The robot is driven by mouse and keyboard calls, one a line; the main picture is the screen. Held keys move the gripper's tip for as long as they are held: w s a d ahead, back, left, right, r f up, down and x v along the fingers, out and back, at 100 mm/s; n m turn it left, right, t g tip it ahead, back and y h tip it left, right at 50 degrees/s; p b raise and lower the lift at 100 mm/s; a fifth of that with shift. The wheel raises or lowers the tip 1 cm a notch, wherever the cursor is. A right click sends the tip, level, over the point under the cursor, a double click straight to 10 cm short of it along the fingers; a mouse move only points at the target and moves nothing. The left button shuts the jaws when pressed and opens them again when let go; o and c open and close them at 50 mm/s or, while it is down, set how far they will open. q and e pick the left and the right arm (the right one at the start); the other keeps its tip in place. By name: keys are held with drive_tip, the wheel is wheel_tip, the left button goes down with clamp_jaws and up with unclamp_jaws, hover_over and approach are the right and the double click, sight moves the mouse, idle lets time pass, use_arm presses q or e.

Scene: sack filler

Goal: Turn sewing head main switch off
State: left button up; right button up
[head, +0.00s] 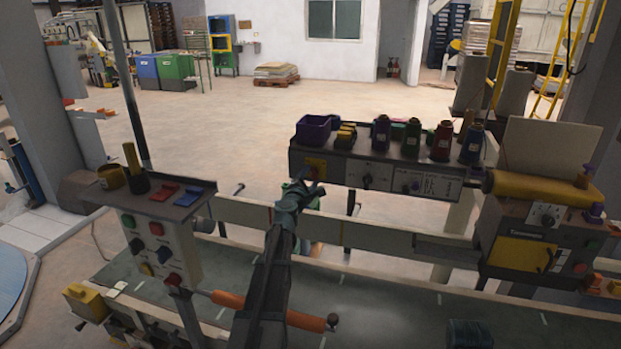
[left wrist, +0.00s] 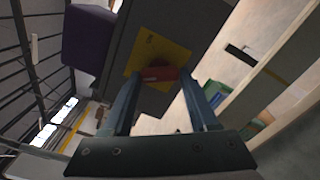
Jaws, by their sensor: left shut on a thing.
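The sewing head main switch is a red knob (left wrist: 160,73) on a yellow plate (left wrist: 150,50) at the left end of the grey panel. In the head view the yellow plate (head: 316,166) shows just above my left gripper (head: 304,186), which partly hides the knob. In the left wrist view my left gripper (left wrist: 158,78) has one fingertip on each side of the red knob and is shut on it. The knob lies crosswise between the fingers. My right gripper is in neither view.
The grey panel (head: 386,178) carries other knobs. A purple bin (head: 313,128) and several thread cones stand on top. A control box (head: 160,245) with buttons stands at left, and a yellow-fronted machine (head: 530,250) at right. A conveyor belt (head: 385,310) runs below.

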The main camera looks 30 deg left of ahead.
use_arm(q)
drive_tip(key=shift+s+n, duration=0.1)
drive_tip(key=shift+n, duration=1.2)
drive_tip(key=o, duration=1.4)
drive_tip(key=v, duration=1.3)
drive_tip(key=shift+s+d, duration=0.2)
drive_tip(key=shift+s, duration=0.15)
